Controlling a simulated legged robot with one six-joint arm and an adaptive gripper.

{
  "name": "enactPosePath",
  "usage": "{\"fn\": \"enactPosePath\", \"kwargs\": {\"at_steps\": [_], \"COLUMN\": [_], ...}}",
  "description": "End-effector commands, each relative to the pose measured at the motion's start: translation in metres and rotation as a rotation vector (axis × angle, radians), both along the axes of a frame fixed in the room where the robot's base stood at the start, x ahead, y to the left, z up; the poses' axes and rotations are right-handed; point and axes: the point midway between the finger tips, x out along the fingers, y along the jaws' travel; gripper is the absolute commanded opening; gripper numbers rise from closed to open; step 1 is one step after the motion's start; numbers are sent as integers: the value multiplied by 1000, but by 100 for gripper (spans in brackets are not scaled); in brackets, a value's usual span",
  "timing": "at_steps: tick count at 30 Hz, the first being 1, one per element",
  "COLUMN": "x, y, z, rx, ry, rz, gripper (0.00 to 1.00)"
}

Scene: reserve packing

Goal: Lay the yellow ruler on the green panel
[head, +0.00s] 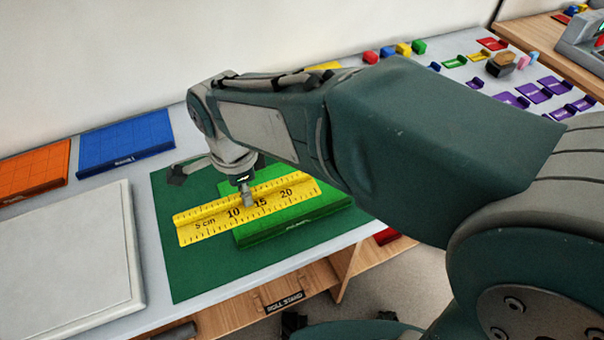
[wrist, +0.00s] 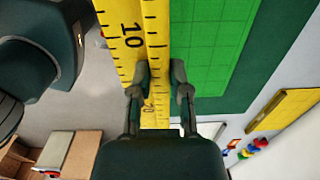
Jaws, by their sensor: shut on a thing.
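The yellow ruler (head: 205,224) has black centimetre marks and a raised rib along its length. My gripper (head: 247,196) is shut on that rib near the ruler's middle, and the wrist view shows the ruler (wrist: 128,42) between the two fingers (wrist: 160,78). The bright green panel (head: 300,226) lies on a dark green mat (head: 180,275). In the head view, the ruler's right part overlaps the panel and its left end reaches out over the mat. The panel also shows beside the ruler in the wrist view (wrist: 215,45). I cannot tell whether the ruler touches the panel.
A blue panel (head: 125,141) and an orange panel (head: 32,170) lie at the back left, behind a white board (head: 65,262). Several small coloured blocks and purple pieces (head: 533,93) occupy the table's far right. The table's front edge is close to the mat.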

Motion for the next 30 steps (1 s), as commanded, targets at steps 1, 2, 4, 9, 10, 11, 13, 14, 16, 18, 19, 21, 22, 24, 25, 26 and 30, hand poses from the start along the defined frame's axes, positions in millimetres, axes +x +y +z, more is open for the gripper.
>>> {"fn": "enactPosePath", "kwargs": {"at_steps": [1,2,4,9,10,11,13,14,16,18,19,21,22,24,25,26,30], "x": [5,10,23,57,63,69,82,87,95,104,108,114,116,119,120,121,128], "y": [0,-1,-5,-22,-26,-29,-38,-41,-46,-49,-50,-50,-49,-49,-49,-49,-52], "z": [-3,-6,-13,-28,-31,-33,-39,-43,-57,-68,-73,-82,-84,-89,-90,-91,-106], "rx": [-3,-4,-7,-3,-1,0,2,3,4,5,5,2,2,1,1,1,0], "ry": [1,2,3,3,2,2,2,4,5,4,4,2,1,0,0,0,3], "rz": [-2,-3,-5,-5,-5,-5,-5,-4,-4,-3,-3,-2,-1,0,0,1,1], "gripper": [0,0,0,0,0,0,0,0,0,0,0,0,0,0,0,0,0]}}
